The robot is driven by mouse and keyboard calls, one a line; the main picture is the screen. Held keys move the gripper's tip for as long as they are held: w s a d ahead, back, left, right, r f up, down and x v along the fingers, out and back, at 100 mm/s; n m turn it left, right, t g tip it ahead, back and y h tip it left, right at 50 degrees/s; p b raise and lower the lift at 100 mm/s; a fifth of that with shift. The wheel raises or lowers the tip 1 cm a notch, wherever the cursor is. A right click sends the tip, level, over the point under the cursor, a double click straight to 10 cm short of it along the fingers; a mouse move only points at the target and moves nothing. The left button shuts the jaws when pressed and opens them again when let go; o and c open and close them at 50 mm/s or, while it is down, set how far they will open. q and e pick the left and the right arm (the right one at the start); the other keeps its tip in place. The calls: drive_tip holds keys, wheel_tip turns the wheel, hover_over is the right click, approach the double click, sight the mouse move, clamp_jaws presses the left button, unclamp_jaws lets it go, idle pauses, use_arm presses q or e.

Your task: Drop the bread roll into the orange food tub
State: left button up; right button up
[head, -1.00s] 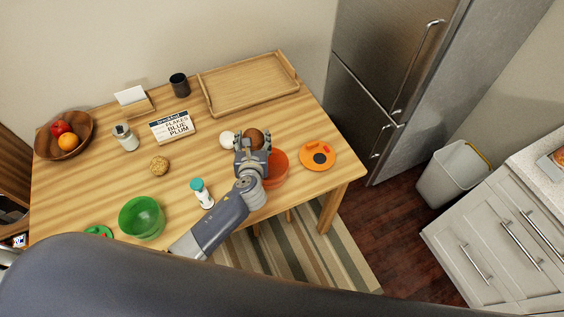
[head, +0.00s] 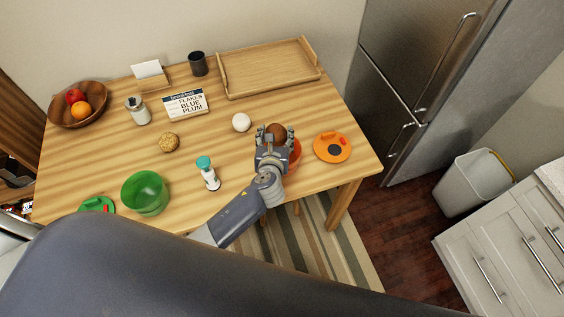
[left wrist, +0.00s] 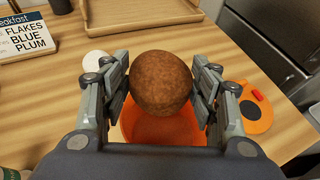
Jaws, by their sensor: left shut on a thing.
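The bread roll (left wrist: 161,84) is a round brown ball between the fingers of my left gripper (left wrist: 160,92), which is shut on it. In the head view the roll (head: 275,131) shows at the tips of my left gripper (head: 272,138). The orange food tub (head: 293,158) is partly hidden by my gripper and stands near the table's front right edge. In the left wrist view the open tub (left wrist: 165,130) lies under and behind the roll, which is held above it. My right gripper is not in view.
The orange lid (head: 333,147) lies right of the tub and a white ball (head: 241,122) left of it. A white shaker with a teal top (head: 207,173), a green bowl (head: 145,193) and a tan ball (head: 169,142) stand further left. A wooden tray (head: 268,70) is behind.

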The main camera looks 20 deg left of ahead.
use_arm(q)
drive_tip(key=shift+f, duration=0.2)
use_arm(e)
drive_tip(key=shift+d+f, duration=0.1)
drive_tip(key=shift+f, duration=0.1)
use_arm(q)
drive_tip(key=o, duration=1)
drive_tip(key=shift+c, duration=0.2)
drive_tip(key=shift+o, duration=0.9)
drive_tip(key=shift+s+r, duration=0.1)
drive_tip(key=shift+s, duration=0.15)
drive_tip(key=v, duration=1.1)
drive_tip(key=shift+s, duration=0.25)
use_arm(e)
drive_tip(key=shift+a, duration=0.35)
use_arm(q)
drive_tip(key=shift+r, duration=0.1)
